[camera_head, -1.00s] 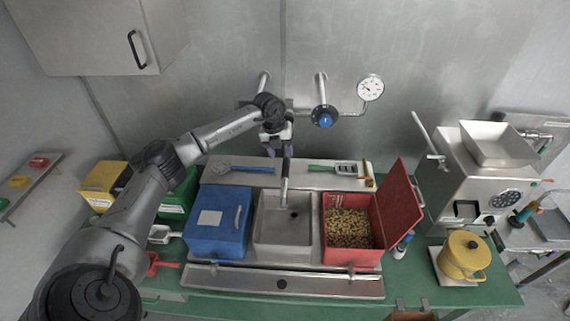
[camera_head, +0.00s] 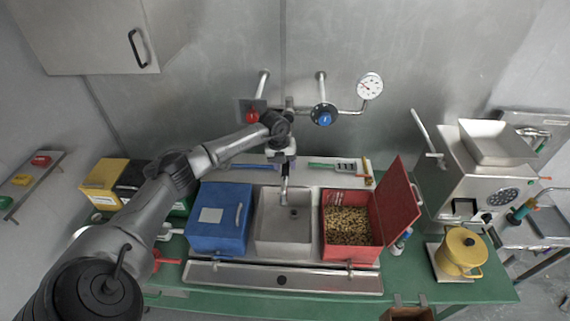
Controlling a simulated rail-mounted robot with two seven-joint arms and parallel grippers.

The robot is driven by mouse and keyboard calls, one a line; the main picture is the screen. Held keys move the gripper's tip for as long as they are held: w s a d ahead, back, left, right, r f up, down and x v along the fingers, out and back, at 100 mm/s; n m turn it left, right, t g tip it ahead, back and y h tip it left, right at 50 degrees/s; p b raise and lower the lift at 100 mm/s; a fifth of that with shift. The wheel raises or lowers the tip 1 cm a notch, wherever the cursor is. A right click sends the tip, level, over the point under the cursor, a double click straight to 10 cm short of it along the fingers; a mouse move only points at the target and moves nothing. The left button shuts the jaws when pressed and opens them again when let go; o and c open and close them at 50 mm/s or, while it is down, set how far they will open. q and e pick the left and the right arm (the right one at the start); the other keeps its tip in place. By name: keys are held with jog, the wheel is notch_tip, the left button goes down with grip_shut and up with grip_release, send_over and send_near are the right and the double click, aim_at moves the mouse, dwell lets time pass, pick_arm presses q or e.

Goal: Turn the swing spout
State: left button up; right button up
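The swing spout (camera_head: 284,184) is a grey metal tube over the grey sink basin (camera_head: 272,232), pointing toward the front. It hangs from the wall pipework between a red knob (camera_head: 252,116) and a blue knob (camera_head: 324,115). My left gripper (camera_head: 283,160) points down at the upper part of the spout, with my arm reaching in from the lower left. Its fingers are small and partly hidden, so I cannot tell whether they are closed on the spout. My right gripper is not in view.
A closed blue box (camera_head: 219,217) stands left of the basin. An open red bin (camera_head: 348,226) of beans stands right of it. A pressure gauge (camera_head: 369,86) is on the wall. The grinder (camera_head: 476,180) and a yellow pot (camera_head: 461,252) are further right.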

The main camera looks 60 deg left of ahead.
pick_arm(q)
grip_shut()
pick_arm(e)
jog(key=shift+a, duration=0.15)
